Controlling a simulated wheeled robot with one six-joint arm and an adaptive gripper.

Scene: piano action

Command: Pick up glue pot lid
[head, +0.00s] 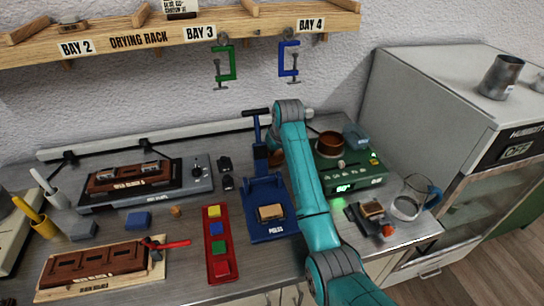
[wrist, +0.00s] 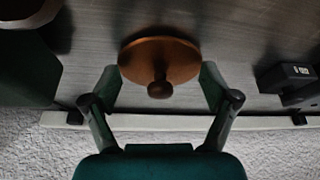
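The glue pot lid (wrist: 158,60) is a copper-brown disc with a round dark knob, lying over the grey bench top in the wrist view. In the head view a brown edge of the lid (head: 275,158) shows beside my arm, which hides the rest. My gripper (wrist: 158,82) is open, with one finger on each side of the lid's near part. I cannot tell whether the fingers touch it. The gripper is hidden behind my arm in the head view. The brown glue pot (head: 330,144) sits on the green heater (head: 350,174), right of my arm.
The blue press (head: 268,195) stands left of my arm. A glass jug (head: 410,200) is at the bench's right end. A black block (wrist: 292,78) is right of the lid in the wrist view. The drying rack (head: 140,40) overhangs the wall behind.

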